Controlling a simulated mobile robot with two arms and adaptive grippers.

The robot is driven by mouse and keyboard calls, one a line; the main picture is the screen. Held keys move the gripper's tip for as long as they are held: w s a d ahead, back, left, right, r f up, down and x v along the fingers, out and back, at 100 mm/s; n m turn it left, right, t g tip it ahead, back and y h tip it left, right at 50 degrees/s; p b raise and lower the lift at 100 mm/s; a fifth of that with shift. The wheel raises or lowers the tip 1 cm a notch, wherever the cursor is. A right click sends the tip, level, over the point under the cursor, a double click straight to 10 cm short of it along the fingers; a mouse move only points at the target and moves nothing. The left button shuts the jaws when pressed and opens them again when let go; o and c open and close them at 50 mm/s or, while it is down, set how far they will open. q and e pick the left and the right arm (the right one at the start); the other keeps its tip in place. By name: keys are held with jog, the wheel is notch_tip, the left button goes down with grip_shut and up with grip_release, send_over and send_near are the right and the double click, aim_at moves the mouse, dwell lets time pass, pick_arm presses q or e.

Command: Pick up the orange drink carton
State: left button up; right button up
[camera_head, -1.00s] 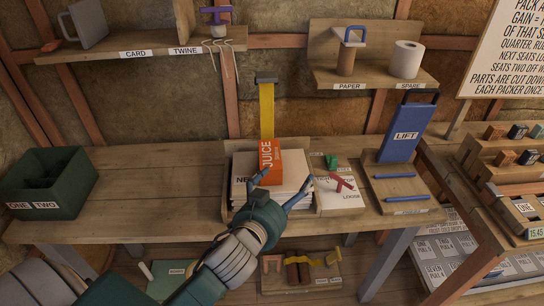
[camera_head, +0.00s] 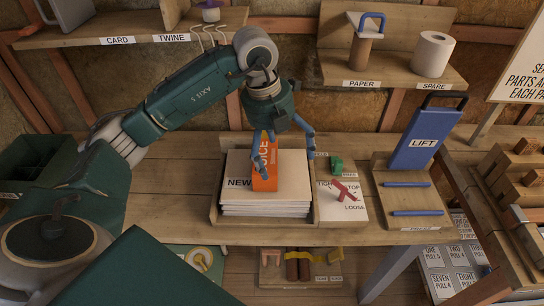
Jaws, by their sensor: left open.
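The orange drink carton (camera_head: 265,180) stands upright on a stack of white papers in a wooden tray on the bench. White "JUICE" lettering on it is partly covered. My left gripper (camera_head: 284,155) reaches down over the carton from above, with its blue fingers spread. One finger lies against or in front of the carton's face and the other hangs clear to its right. The carton's top is hidden behind the gripper. I cannot tell whether the fingers touch it. My right gripper is not in view.
The paper stack (camera_head: 240,197) fills the tray. To its right are a green piece (camera_head: 335,164), a red piece (camera_head: 346,191) and a blue LIFT board (camera_head: 424,136). A shelf with a paper roll (camera_head: 433,52) is above. The bench left of the tray is clear.

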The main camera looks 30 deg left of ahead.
aim_at(268, 151)
pick_arm(q)
jog(key=a, duration=0.2)
jog(key=a+r+n+y, duration=0.1)
jog(key=a, duration=0.1)
jog(key=a+y, duration=0.1)
jog(key=a, duration=0.1)
jog(key=shift+a+r, duration=0.2)
jog(key=shift+r, duration=0.15)
jog(key=shift+n+y, duration=0.3)
jog(key=f, duration=0.2)
jog(key=a+f, duration=0.1)
jog(key=f, duration=0.1)
jog(key=shift+f, duration=0.15)
jog(key=f+p, duration=0.1)
jog(key=f, duration=0.1)
jog(key=w+f+p, duration=0.1)
jog(key=f, duration=0.2)
jog(key=shift+d+f+p, duration=0.1)
jog(key=shift+f+p, duration=0.15)
jog(key=shift+p, duration=0.05)
jog(key=shift+w+f, duration=0.1)
jog(key=shift+f, duration=0.15)
jog(key=c, duration=1.1)
